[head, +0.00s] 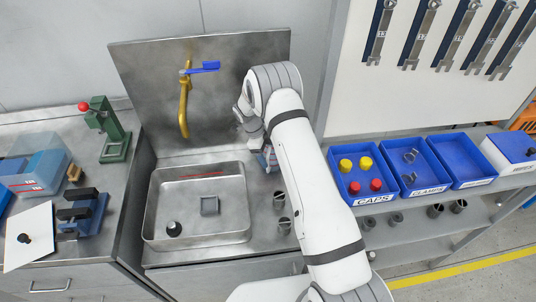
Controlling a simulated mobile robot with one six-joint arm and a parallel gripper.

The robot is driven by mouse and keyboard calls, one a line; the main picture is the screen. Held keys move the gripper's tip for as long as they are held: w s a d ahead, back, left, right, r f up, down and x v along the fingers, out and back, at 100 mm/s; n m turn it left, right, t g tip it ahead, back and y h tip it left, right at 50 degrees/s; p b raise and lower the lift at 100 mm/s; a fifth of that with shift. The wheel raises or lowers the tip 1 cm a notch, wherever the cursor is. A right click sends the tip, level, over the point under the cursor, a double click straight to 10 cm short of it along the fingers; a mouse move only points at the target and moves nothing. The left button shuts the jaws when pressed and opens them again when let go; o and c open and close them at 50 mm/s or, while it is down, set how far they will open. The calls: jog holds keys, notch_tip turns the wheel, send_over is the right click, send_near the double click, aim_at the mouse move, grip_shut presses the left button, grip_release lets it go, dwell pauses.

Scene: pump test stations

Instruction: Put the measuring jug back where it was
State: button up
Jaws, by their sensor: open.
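My gripper (262,150) is at the back right corner of the sink, low by the steel splashback and mostly hidden by my own arm. Its jaws are open. A small bluish, partly see-through thing with a reddish mark (269,158) shows right at the gripper, beside the sink rim. It may be the measuring jug, but too little of it shows to be sure. I cannot tell whether the jaws are around it or touching it. No other jug can be made out.
A brass tap (184,105) with a blue lever stands behind. Two small metal cups (281,212) sit right of the sink, close to my arm. Blue bins (377,202) stand on the right shelf.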

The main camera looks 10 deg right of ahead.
jog(key=b+v, duration=0.2)
jog(key=v, duration=0.9)
jog(key=shift+r+b, duration=0.2)
jog(key=shift+b, duration=0.2)
jog(key=shift+a+f, duration=0.1)
